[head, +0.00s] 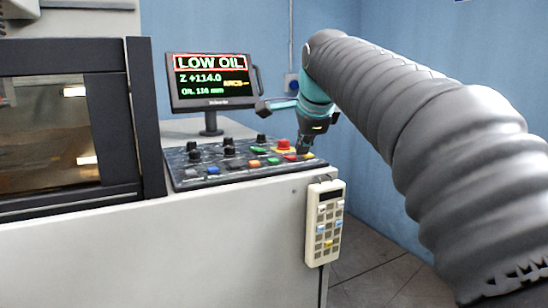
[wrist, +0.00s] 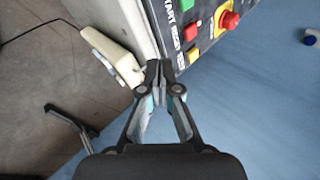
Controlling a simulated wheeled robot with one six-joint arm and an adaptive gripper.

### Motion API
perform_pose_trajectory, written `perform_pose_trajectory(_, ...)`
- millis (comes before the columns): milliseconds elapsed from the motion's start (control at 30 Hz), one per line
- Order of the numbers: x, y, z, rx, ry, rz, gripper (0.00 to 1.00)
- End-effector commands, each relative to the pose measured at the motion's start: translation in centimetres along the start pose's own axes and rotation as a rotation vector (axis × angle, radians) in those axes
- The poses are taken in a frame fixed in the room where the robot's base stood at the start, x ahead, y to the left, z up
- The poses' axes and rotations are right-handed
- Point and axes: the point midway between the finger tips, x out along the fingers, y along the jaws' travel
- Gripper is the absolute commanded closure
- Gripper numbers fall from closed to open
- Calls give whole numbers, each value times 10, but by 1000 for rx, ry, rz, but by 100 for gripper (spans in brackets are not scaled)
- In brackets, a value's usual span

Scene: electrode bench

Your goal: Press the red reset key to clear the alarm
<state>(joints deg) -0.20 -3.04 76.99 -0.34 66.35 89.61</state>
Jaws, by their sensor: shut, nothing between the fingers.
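In the head view the red key (head: 290,157) is at the panel's right part, just left of my gripper (head: 303,149). My gripper (wrist: 159,66) is shut and empty, its tips pointing toward the panel edge by the yellow key. I cannot tell the gap between tips and panel. The screen (head: 212,82) shows LOW OIL in a red frame.
A red mushroom button (wrist: 228,20) on a yellow base sits close beside the keys. Black knobs (head: 228,151) stand further left on the panel. A handheld pendant (head: 325,222) hangs on the cabinet front below the panel's right end; it also shows in the wrist view (wrist: 112,55).

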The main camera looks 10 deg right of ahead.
Motion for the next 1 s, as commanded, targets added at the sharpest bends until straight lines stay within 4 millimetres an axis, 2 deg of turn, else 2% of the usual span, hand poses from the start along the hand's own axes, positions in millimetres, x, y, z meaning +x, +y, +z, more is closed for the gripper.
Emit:
perform_pose_trajectory(33, 5, -23, 0, 96, 0, -13, 100)
perform_pose_trajectory(200, 14, -83, 0, 440, -11, -58, 100)
perform_pose_trajectory(300, 19, -106, 0, 598, -22, -78, 100)
perform_pose_trajectory(400, 23, -120, -1, 709, -31, -91, 100)
perform_pose_trajectory(600, 25, -131, -1, 802, -40, -103, 100)
perform_pose_trajectory(1000, 26, -129, -1, 803, -40, -102, 100)
